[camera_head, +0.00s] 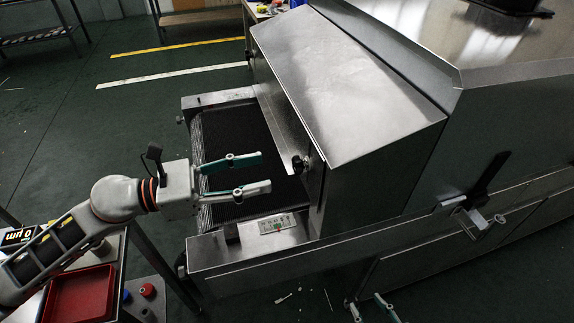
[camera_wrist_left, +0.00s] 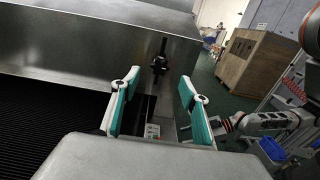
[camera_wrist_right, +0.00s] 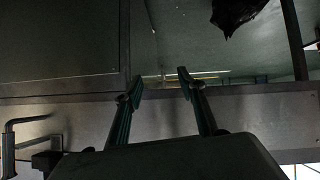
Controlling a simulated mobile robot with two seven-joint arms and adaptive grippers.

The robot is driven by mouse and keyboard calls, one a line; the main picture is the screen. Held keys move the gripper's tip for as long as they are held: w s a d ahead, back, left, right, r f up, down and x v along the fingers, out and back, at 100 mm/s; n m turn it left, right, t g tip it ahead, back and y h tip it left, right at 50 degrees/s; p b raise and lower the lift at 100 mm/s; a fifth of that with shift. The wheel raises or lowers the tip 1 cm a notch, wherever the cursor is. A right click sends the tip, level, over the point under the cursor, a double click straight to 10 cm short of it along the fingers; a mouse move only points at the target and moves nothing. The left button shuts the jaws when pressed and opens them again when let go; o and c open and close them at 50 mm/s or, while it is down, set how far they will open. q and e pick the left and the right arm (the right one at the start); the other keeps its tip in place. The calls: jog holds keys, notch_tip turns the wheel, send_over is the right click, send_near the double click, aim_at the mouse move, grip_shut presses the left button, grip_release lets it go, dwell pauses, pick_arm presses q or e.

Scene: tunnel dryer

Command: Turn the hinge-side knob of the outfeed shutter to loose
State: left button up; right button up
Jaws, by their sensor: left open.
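A dark knob (camera_head: 299,163) sits on the outfeed shutter (camera_head: 316,180), at the end of the steel hood above the dark belt. In the left wrist view the knob (camera_wrist_left: 159,65) shows ahead, between and beyond the fingers, with a thin dark upright bar at it. I cannot tell its setting. My left gripper (camera_head: 265,172) is open and empty over the belt, its fingertips pointing at the knob and apart from it. My right gripper (camera_head: 368,304) is at the bottom edge of the head view; its fingers stand apart and empty in the right wrist view (camera_wrist_right: 160,82).
The conveyor belt (camera_head: 235,140) runs under the hood (camera_head: 345,85). A small control panel (camera_head: 277,223) lies on the front frame. A black lever (camera_head: 487,178) sticks out on the machine's side at right. A red tray (camera_head: 80,295) stands on a bench at lower left.

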aim_at(294, 165)
pick_arm(q)
jog(key=p+x, duration=0.2)
jog(key=x, duration=0.4)
jog(key=shift+d+r, duration=0.2)
jog(key=shift+d, duration=0.1)
jog(key=shift+w+d+f, duration=0.1)
jog(key=shift+w+d, duration=0.1)
jog(key=shift+d, duration=0.3)
jog(key=c, duration=1.1)
